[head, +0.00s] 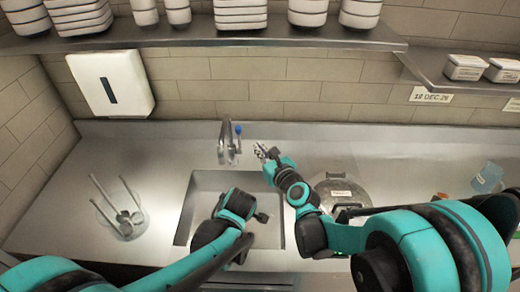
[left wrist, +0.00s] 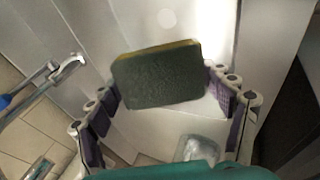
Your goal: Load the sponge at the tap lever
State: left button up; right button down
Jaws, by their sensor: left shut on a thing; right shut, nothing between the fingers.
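The steel tap (head: 227,152) stands behind the sink, and its blue-tipped lever (head: 238,131) points up. In the left wrist view the tap (left wrist: 62,68) is at the left edge. A dark green sponge (left wrist: 155,78) with a thin yellow edge sits between the purple-padded fingers of my left gripper (left wrist: 165,95), which is shut on it. In the head view my left wrist is over the sink and hides the sponge. My right gripper (head: 262,151) is shut and empty, just right of the tap and apart from the lever.
The sink (head: 188,218) is sunk into the steel counter. A clear container (head: 128,225) with utensils stands left; a round lidded pot (head: 345,190) stands right of my right forearm. A shelf (head: 200,36) with stacked dishes hangs above. The counter between container and sink is free.

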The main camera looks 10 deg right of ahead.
pick_arm(q)
jog(key=s+d+r+p, duration=0.1)
jog(key=s+r+p, duration=0.2)
jog(key=s+r, duration=0.1)
jog(key=shift+s, duration=0.45)
dwell(1.1)
